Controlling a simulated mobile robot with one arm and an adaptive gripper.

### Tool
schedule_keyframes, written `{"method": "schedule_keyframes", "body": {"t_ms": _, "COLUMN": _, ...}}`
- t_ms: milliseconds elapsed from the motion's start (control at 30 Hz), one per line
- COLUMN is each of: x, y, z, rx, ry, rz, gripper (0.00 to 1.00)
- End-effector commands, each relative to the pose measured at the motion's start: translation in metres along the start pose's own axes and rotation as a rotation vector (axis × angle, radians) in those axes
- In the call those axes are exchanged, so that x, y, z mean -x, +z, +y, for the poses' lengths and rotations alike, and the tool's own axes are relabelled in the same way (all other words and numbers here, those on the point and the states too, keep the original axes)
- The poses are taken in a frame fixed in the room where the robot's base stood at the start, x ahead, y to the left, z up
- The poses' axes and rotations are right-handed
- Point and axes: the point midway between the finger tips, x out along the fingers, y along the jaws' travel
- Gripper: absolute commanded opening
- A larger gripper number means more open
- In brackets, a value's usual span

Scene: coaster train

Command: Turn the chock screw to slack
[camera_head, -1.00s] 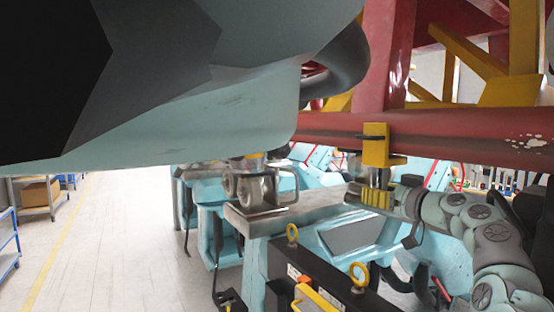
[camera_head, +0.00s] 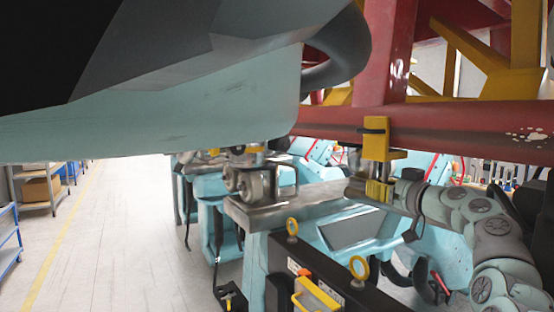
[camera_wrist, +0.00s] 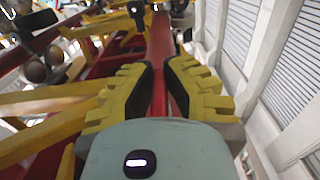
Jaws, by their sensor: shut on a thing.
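The yellow chock block (camera_head: 376,141), with a dark band across it, sits against the red tube of the coaster structure. A short metallic screw part (camera_head: 372,169) shows below the block, just above my yellow fingers. My gripper (camera_head: 377,190) is at this screw, directly below the block, and is shut on it; the fingers hide the part they grip. The wrist view shows my two ribbed yellow fingers with dark pads (camera_wrist: 159,82) and a narrow gap between them. Red structure shows through the gap, and the gripped part cannot be made out there.
The red tube (camera_head: 460,140) runs above my gripper. A grey bench top (camera_head: 300,203) with metal rollers (camera_head: 246,183) lies to the left. A black box with yellow rings (camera_head: 335,285) stands in front. The pale floor (camera_head: 120,230) at left is clear.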

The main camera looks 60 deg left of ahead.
Motion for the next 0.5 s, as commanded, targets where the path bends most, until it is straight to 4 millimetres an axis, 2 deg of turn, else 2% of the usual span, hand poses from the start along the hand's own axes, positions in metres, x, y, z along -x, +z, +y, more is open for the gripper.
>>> {"method": "schedule_keyframes", "body": {"t_ms": 500, "x": -0.0009, "y": 0.0097, "z": 0.0005, "rx": 0.007, "ry": 0.149, "rz": 0.007, "gripper": 0.00}}
